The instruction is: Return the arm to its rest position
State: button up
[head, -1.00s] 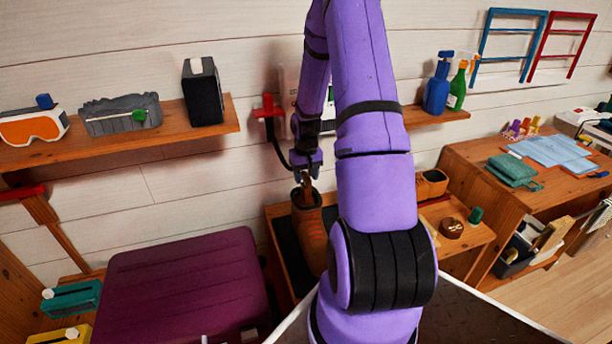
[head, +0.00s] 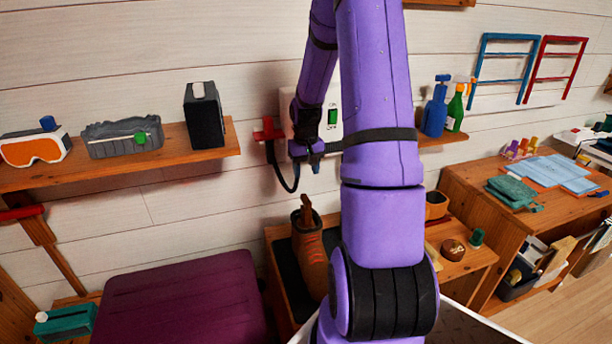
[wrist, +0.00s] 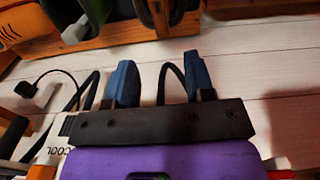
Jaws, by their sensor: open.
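My purple arm rises through the middle of the head view and bends down to my gripper (head: 308,160), in front of the white wall. My gripper hangs above the brown boot (head: 311,262), with a clear gap between them. My upper arm hides part of the bench.
A wall box with a green switch (head: 332,117) and a red valve-like fitting (head: 268,130) are close to my gripper. A wooden shelf (head: 100,173) with goggles (head: 35,149) is at left. A purple padded seat (head: 185,300) is below. A desk (head: 470,170) is at right.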

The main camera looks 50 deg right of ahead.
jog(key=shift+r, duration=0.1)
dwell(0.5)
jog(key=s+a+r+n+t+h, duration=0.1)
jog(key=s+a+r+n+t, duration=0.15)
jog(key=a+r, duration=1.65)
jog(key=s+a+r+n+t, duration=0.1)
jog(key=s+a+r, duration=0.3)
jog(key=s+a, duration=0.2)
jog(key=s+a+r+n+t+y, duration=0.1)
jog(key=s+a+r, duration=0.3)
jog(key=s, duration=0.6)
jog(key=shift+s+a+r+n+t, duration=0.2)
jog(key=shift+a+n+t, duration=0.15)
jog(key=shift+a+n, duration=0.45)
jog(key=shift+a, duration=0.1)
